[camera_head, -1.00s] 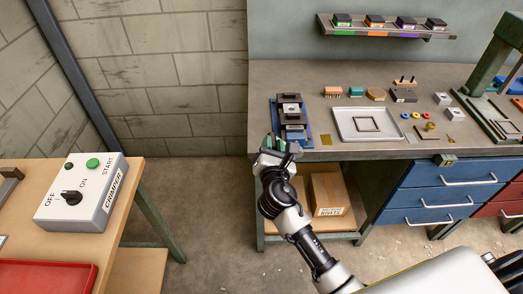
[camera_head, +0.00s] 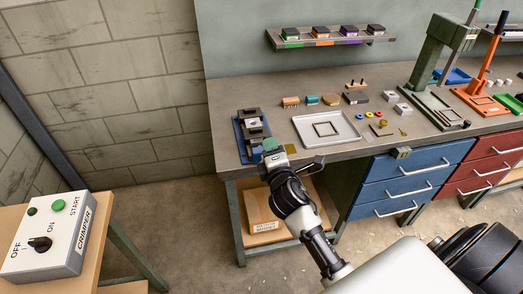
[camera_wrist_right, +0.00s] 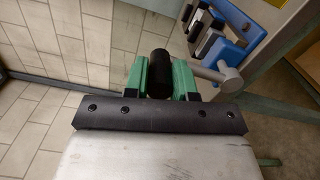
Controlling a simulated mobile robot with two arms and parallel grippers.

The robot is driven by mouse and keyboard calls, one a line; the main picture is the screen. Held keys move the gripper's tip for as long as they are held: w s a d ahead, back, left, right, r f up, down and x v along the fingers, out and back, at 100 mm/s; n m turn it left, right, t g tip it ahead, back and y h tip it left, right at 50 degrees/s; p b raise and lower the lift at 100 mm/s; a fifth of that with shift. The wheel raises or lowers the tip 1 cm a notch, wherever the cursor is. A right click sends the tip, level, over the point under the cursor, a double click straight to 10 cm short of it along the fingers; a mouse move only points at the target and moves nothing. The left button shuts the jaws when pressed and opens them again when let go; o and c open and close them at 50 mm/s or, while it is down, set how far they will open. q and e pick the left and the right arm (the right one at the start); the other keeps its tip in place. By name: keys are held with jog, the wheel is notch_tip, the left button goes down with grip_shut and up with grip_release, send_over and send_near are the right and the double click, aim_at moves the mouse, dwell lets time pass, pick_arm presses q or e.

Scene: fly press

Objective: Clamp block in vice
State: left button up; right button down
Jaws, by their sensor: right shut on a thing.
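A blue vice with dark jaws (camera_head: 240,143) stands at the left front of the grey bench. A small light grey block (camera_head: 252,124) sits between its jaws; I cannot tell whether both jaws touch it. The vice also shows at the upper right of the right wrist view (camera_wrist_right: 236,22). My right gripper (camera_head: 271,145) is at the vice's front end. Its green fingers (camera_wrist_right: 160,75) are shut on a black cylindrical handle grip (camera_wrist_right: 159,72). A grey rod and hub (camera_wrist_right: 228,77) show beside the fingers. My left gripper is not in view.
A pale tray (camera_head: 300,133) with a square frame lies right of the vice, with several small parts behind and beside it. A green press (camera_head: 430,75) stands farther right. A crimper box (camera_head: 48,235) is on the left table. Blue drawers (camera_head: 400,185) are under the bench.

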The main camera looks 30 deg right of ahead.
jog(key=shift+s+d+m, duration=0.25)
jog(key=shift+d+m, duration=0.85)
jog(key=shift+f, duration=0.1)
jog(key=c, duration=0.9)
grip_release()
jog(key=shift+s+d+f, duration=0.1)
jog(key=shift+d, duration=0.05)
jog(key=shift+b+v, duration=1.4)
jog(key=shift+v, duration=4)
